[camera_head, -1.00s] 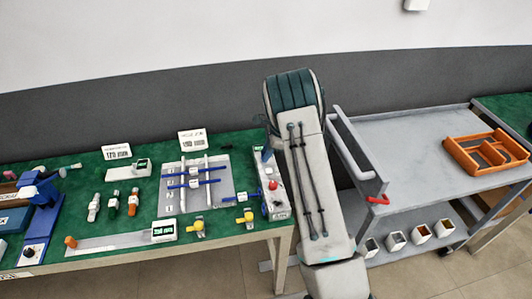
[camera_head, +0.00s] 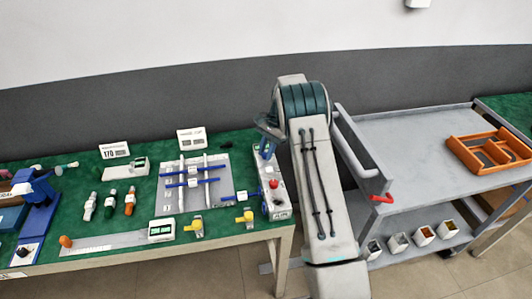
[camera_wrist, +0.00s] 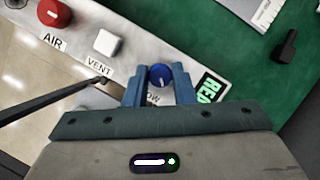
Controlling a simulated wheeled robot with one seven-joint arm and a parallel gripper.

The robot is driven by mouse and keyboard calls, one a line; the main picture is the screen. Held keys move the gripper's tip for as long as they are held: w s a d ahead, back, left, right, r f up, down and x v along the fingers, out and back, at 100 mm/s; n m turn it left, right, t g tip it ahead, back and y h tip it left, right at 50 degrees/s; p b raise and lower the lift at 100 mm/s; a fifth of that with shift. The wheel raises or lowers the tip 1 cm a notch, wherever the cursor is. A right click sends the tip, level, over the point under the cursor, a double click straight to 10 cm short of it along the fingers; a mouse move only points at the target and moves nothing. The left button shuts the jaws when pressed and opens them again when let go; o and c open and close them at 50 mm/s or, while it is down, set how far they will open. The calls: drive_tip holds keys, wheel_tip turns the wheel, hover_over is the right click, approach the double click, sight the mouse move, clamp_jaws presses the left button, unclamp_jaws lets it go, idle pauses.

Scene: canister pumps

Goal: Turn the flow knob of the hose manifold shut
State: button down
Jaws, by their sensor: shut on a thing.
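The hose manifold (camera_head: 278,207) is a pale block at the right end of the green bench. Its blue flow knob (camera_wrist: 160,73) shows in the wrist view, with a white pointer mark and a partly hidden label below it. My gripper (camera_wrist: 159,80) has its two blue fingers on either side of this knob and is shut on it. A red knob (camera_wrist: 54,13) marked AIR and a white square button (camera_wrist: 107,43) marked VENT lie to the left on the same panel. A small green-lit display (camera_wrist: 211,88) beside the right finger is partly hidden.
A thin dark rod or hose (camera_wrist: 50,103) crosses the wrist view at left. Yellow valves (camera_head: 195,227) and a blue-barred board (camera_head: 226,180) lie left of the manifold. A grey cart (camera_head: 410,170) with an orange tray (camera_head: 490,154) stands to the right.

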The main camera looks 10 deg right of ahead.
drive_tip(key=n+g+h, duration=0.1)
drive_tip(key=n, duration=0.3)
drive_tip(key=shift+w+n+b, duration=0.15)
drive_tip(key=shift+n+b, duration=0.15)
drive_tip(key=shift+b, duration=0.05)
drive_tip(key=shift+a+n+g+h, duration=0.15)
drive_tip(key=shift+n+h, duration=0.3)
drive_tip(key=shift+n, duration=0.7)
drive_tip(key=shift+n+g+h, duration=0.25)
drive_tip(key=shift+n+h, duration=0.2)
drive_tip(key=shift+n, duration=0.7)
drive_tip(key=c, duration=1.2)
unclamp_jaws()
drive_tip(key=a+p+v, duration=0.1)
drive_tip(key=p+v, duration=1)
drive_tip(key=v, duration=0.2)
drive_tip(key=shift+d+r, duration=0.35)
drive_tip(key=shift+r, duration=0.1)
